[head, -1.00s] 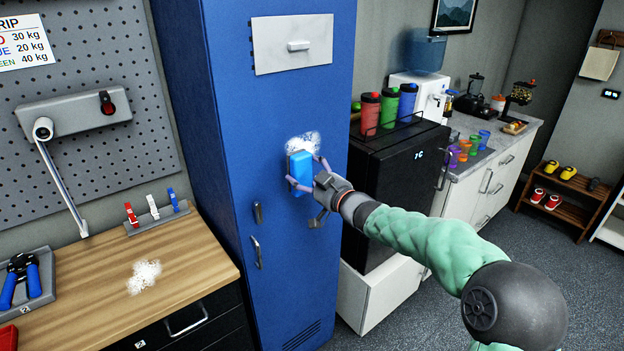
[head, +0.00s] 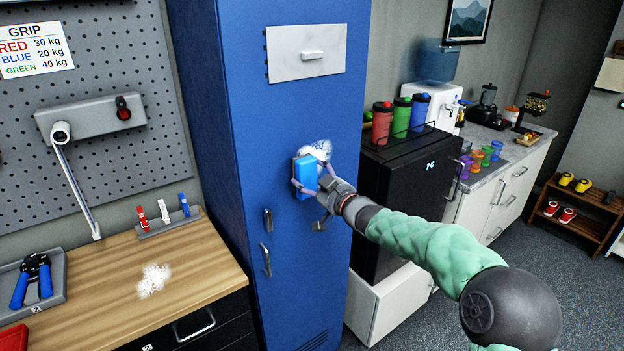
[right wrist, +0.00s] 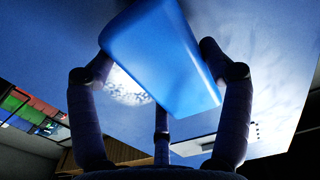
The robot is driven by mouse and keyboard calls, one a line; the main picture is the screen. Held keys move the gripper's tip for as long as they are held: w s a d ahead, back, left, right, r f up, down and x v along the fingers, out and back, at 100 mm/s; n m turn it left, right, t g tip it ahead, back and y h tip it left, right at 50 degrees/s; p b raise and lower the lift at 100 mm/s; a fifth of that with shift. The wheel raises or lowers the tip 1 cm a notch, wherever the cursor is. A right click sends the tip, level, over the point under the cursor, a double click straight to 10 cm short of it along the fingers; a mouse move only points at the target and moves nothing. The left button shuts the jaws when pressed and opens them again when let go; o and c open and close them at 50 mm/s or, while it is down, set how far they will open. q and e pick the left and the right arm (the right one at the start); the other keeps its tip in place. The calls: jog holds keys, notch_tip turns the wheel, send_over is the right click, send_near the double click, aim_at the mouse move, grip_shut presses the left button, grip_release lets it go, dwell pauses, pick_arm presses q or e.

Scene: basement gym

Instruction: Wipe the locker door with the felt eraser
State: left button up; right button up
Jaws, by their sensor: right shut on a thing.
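The locker door (head: 338,120) is the blue front of the tall locker. It carries a white smudge (head: 320,149), also in the right wrist view (right wrist: 127,88). My right gripper (head: 310,186) is shut on the felt eraser (head: 305,175), a bright blue block held upright at the door, just below and left of the smudge. In the right wrist view the eraser (right wrist: 165,60) sits between the fingers and partly hides the door behind it. I cannot tell whether its far face touches the door. My left gripper is not in view.
A pale plate (head: 308,62) is above the smudge; dark handles (head: 266,258) are lower left on the door. Left is a wooden bench (head: 195,245) with another white smudge (head: 153,281). A black fridge (head: 405,190) stands close on the right, near my arm.

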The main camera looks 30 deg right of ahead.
jog(key=shift+w, duration=0.95)
jog(key=shift+r+p, duration=0.1)
jog(key=shift+p, duration=0.2)
